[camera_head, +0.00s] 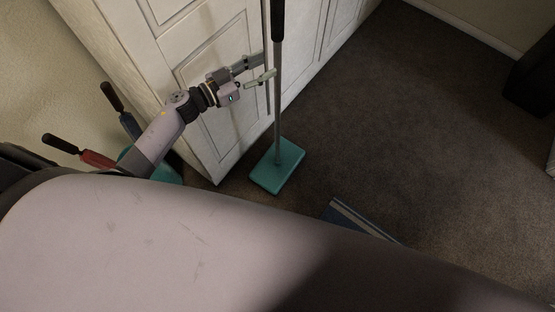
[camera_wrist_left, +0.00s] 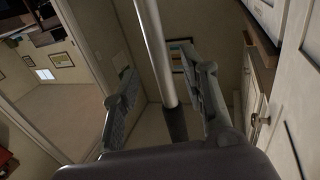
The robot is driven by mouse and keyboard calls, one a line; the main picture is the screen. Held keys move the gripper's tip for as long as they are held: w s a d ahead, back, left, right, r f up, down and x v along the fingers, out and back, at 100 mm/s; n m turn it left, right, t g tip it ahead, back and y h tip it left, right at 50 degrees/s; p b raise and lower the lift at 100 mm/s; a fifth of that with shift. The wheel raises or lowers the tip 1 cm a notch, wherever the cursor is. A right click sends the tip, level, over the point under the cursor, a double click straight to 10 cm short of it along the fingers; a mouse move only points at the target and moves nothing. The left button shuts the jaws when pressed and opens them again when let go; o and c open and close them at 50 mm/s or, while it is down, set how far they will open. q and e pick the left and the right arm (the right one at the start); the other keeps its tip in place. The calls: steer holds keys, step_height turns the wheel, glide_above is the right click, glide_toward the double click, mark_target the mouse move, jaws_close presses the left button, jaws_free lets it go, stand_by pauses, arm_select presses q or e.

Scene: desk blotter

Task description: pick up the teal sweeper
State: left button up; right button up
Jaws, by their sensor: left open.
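The teal sweeper stands upright on the carpet in the head view, with a flat teal head (camera_head: 277,168), a grey pole and a black grip at the top. My left gripper (camera_head: 263,69) is open at the upper pole, with its fingertips close to it. In the left wrist view, the pole (camera_wrist_left: 154,45) and dark grip (camera_wrist_left: 175,123) show in the gap between the two open fingers (camera_wrist_left: 163,97). I cannot tell whether either finger touches the pole. My right gripper is not in view.
A white panelled cabinet (camera_head: 205,60) stands close behind the sweeper and left arm. Tools with red (camera_head: 97,159) and blue (camera_head: 130,124) parts are at the left. A blue flat object (camera_head: 352,219) lies on the floor.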

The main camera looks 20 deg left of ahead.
mark_target(278, 59)
arm_select(q)
steer(key=x, duration=0.5)
steer(key=shift+w+d, duration=0.1)
steer(key=shift+w, duration=0.1)
steer(key=shift+s, duration=0.1)
steer(key=shift+c, duration=0.5)
jaws_close()
steer(key=shift+r, duration=0.1)
